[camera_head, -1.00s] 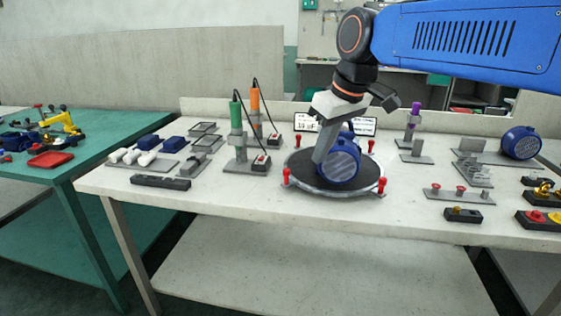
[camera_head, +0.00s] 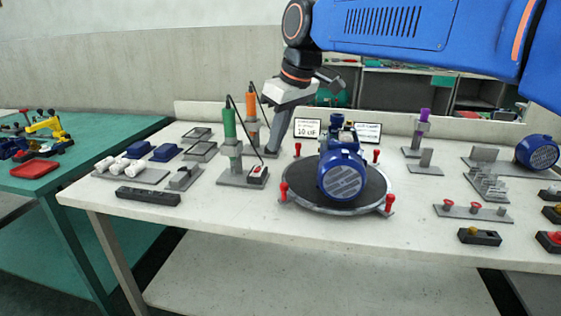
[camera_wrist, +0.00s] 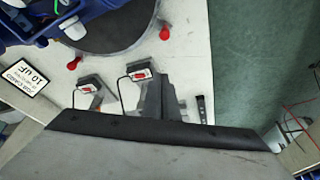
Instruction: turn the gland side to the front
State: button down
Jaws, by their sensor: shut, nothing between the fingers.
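The blue pump (camera_head: 343,165) sits on the round dark turntable (camera_head: 300,190) with red knobs around its rim. Its round grilled end faces the front, and a blue port stands up behind. My gripper (camera_head: 271,150) is shut and empty, left of the turntable and apart from the pump, near the green and orange tools. In the wrist view, my gripper (camera_wrist: 168,100) points past two small switch boxes, and part of the pump (camera_wrist: 40,20) shows at the upper left.
A green-handled tool (camera_head: 229,125) and an orange-handled tool (camera_head: 251,103) stand upright close to my gripper. A card reading 10 uF (camera_head: 307,128) stands behind the turntable. Grey fixtures (camera_head: 487,183) and another blue motor (camera_head: 537,152) are at the right.

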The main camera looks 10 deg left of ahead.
jog(key=x, duration=0.9)
jog(key=shift+a, duration=0.1)
jog(key=shift+s+f, duration=0.1)
jog(key=shift+f, duration=0.3)
jog(key=shift+s+d, duration=0.45)
jog(key=shift+d, duration=0.4)
jog(key=shift+s+d, duration=0.45)
jog(key=shift+d, duration=0.4)
jog(key=shift+d, duration=0.1)
